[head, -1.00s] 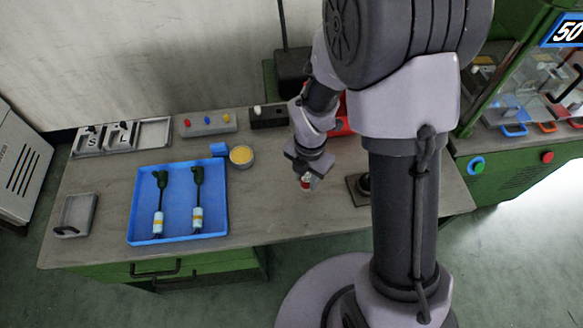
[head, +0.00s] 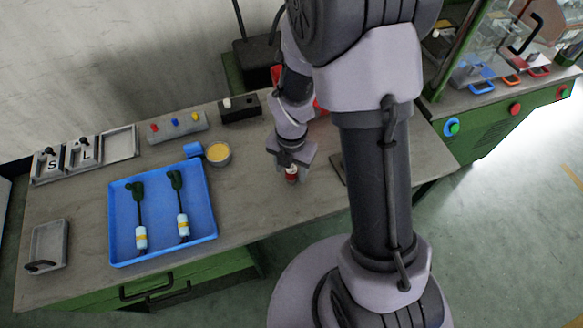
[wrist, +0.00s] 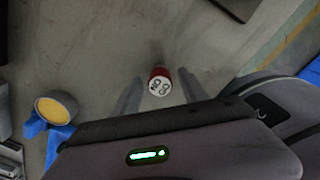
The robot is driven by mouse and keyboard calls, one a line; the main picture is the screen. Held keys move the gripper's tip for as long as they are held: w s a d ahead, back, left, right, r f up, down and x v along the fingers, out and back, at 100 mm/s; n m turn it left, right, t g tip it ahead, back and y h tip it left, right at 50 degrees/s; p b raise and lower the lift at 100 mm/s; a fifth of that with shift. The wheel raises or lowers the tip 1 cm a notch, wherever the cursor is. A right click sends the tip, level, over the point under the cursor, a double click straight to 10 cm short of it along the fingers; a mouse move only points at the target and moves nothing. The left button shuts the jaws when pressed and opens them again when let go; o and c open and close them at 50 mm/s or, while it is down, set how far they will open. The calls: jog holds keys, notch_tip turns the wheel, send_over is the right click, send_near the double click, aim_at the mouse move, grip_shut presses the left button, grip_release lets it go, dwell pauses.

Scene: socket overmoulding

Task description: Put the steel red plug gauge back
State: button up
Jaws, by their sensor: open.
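A small red plug gauge (wrist: 158,83) with a white end lettered "NO GO" is between the two fingers of my gripper (wrist: 161,92) in the wrist view. Gaps show on both sides, so the fingers are open around or above it.
A grey block (head: 180,130) with red, blue and yellow knobs and a black block (head: 242,108) stand behind. A blue tray (head: 205,244) holds two corded parts; a yellow-filled cup (head: 218,154) is beside it. Lettered S and L trays (head: 84,152) are far left.

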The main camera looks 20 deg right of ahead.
notch_tip(320, 180, up, 13)
jog(key=p, duration=0.6)
notch_tip(320, 180, up, 7)
jog(key=m+t, duration=0.2)
jog(key=m, duration=0.6)
send_over(291, 169)
jog(key=s, duration=0.1)
jog(key=s+a+r+m+t+y, duration=0.1)
jog(key=s+a+r+m+t, duration=0.1)
jog(key=s+r+m, duration=0.4)
jog(key=s+a+r+m+t+y, duration=0.1)
jog(key=s+r+m, duration=0.5)
jog(key=m, duration=1.1)
jog(key=shift+a+r+t+b, duration=0.3)
jog(key=shift+a+t, duration=0.1)
jog(key=shift+a, duration=0.05)
notch_tip(291, 169, down, 4)
jog(key=b, duration=0.3)
jog(key=shift+r+b, duration=0.2)
jog(key=shift+b, duration=0.1)
